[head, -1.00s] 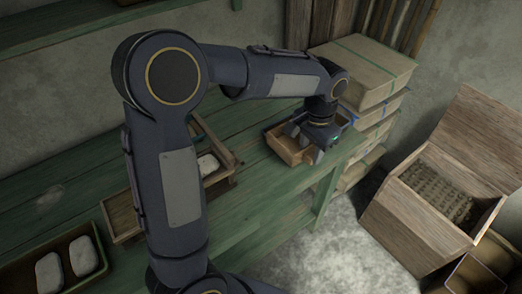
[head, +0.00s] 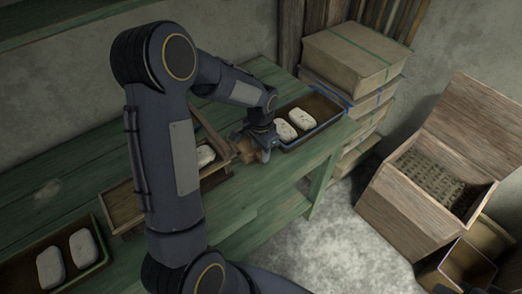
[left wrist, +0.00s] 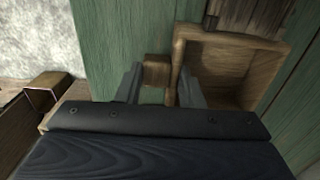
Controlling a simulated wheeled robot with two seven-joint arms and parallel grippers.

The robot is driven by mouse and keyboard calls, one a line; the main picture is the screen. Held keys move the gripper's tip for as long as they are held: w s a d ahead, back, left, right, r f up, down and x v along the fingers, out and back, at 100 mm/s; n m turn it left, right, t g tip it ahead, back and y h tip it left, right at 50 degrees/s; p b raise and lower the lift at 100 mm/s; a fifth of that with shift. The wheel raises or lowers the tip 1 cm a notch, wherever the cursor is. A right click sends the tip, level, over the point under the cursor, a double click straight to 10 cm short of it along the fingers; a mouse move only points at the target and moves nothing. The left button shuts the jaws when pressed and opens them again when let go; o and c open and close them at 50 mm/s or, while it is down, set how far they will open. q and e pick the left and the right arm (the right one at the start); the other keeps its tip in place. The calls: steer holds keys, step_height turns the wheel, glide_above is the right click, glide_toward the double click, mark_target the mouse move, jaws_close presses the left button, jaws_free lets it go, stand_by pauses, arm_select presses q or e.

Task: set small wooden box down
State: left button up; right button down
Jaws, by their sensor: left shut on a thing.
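My left gripper (head: 264,146) is over the green bench, between the long wooden tray and the blue-edged tray. It is shut on the small wooden box, of which only a brown piece (head: 243,150) shows in the head view beside the fingers. In the left wrist view the open, empty-looking box (left wrist: 225,70) lies to the right of my fingers (left wrist: 158,90), with a small wooden block (left wrist: 157,70) showing between them. I cannot tell whether the box touches the bench. My right gripper is not in view.
The green bench (head: 270,205) has bare room at its front. A blue-edged tray (head: 325,124) holds two pale pieces. A long wooden tray (head: 122,207) lies left, partly behind my arm. Stacked boxes (head: 352,55) and an open wooden chest (head: 415,215) stand right.

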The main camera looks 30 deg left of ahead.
arm_select(q)
steer(key=shift+f, duration=0.2)
steer(key=shift+f, duration=0.25)
steer(key=o, duration=0.9)
steer(key=shift+r, duration=0.1)
steer(key=shift+o, duration=0.2)
